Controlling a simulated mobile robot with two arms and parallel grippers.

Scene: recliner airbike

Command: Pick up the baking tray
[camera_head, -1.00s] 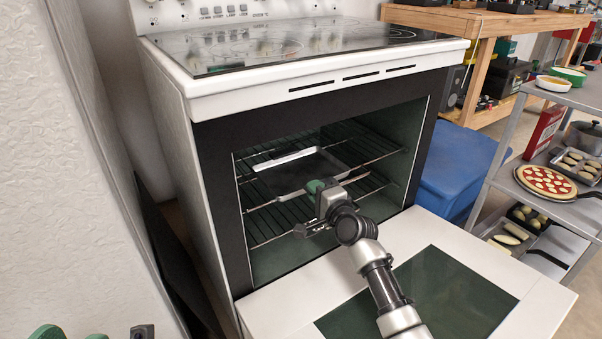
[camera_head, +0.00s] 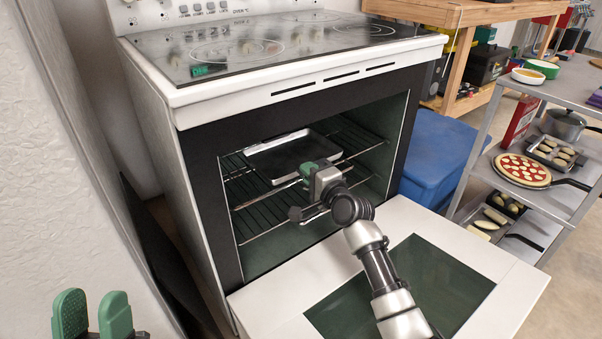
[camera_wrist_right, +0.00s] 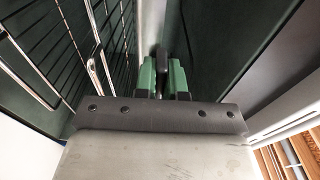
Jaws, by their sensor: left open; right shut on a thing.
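The baking tray (camera_head: 287,150), a dark rectangular pan with a light rim, is inside the open oven, near the upper wire rack (camera_head: 235,172). My right gripper (camera_head: 307,170) is at the tray's near edge, shut on it. In the right wrist view, the green fingers of my right gripper (camera_wrist_right: 162,76) close on a dark piece that looks like the tray's edge. Its pads and link hide part of the near side of the tray. My left gripper (camera_head: 93,312) is open and empty at the lower left, well away from the oven.
The oven door (camera_head: 480,270) is folded down in front. Oven side walls and wire racks lie close around the tray. A wall (camera_head: 50,150) stands at left. A blue bin (camera_head: 435,155) and a metal shelf cart (camera_head: 560,195) with food are at right.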

